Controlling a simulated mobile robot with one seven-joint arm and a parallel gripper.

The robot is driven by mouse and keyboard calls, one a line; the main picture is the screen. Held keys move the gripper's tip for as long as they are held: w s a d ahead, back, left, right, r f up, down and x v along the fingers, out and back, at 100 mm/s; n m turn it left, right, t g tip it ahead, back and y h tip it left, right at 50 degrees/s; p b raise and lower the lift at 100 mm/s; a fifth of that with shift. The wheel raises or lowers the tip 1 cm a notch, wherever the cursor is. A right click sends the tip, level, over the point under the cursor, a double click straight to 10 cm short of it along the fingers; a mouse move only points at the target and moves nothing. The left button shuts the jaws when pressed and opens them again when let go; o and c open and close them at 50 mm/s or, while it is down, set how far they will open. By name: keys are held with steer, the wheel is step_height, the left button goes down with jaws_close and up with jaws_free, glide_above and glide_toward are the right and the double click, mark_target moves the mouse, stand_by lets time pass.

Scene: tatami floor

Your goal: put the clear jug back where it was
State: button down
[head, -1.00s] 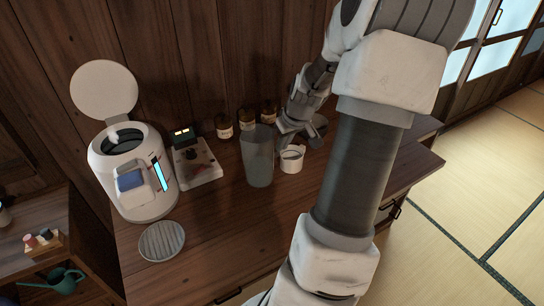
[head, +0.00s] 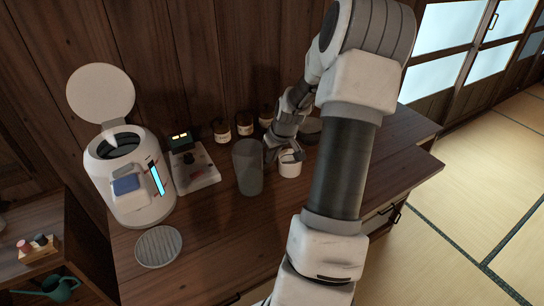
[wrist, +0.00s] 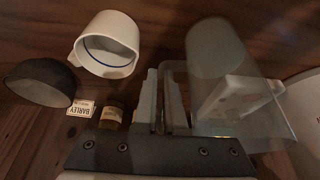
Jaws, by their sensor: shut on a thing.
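The clear jug (head: 248,170) is a tall, greyish see-through vessel, upright over the middle of the wooden counter in the head view. In the wrist view the jug (wrist: 215,60) fills the area right of the fingers, with its handle side toward them. My gripper (wrist: 165,105) is shut on the jug at its handle side. In the head view my gripper (head: 272,150) is partly hidden by my wrist, just right of the jug. I cannot tell whether the jug's base touches the counter.
A white mug (head: 289,164) stands close on the right, with a dark bowl (head: 311,130) behind it. Several brown jars (head: 245,126) line the wall. A scale-like device (head: 195,172), white cooker (head: 128,180) and round ribbed plate (head: 158,246) are left. The counter's front is clear.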

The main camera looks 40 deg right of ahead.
steer(key=shift+f, duration=0.1)
steer(key=c, duration=1.4)
jaws_free()
steer(key=shift+f, duration=0.1)
steer(key=shift+c, duration=0.2)
steer(key=o, duration=0.4)
steer(key=shift+o, duration=0.2)
steer(key=p+v, duration=0.2)
steer(key=v, duration=1)
steer(key=shift+r, duration=0.2)
steer(key=shift+a, duration=0.1)
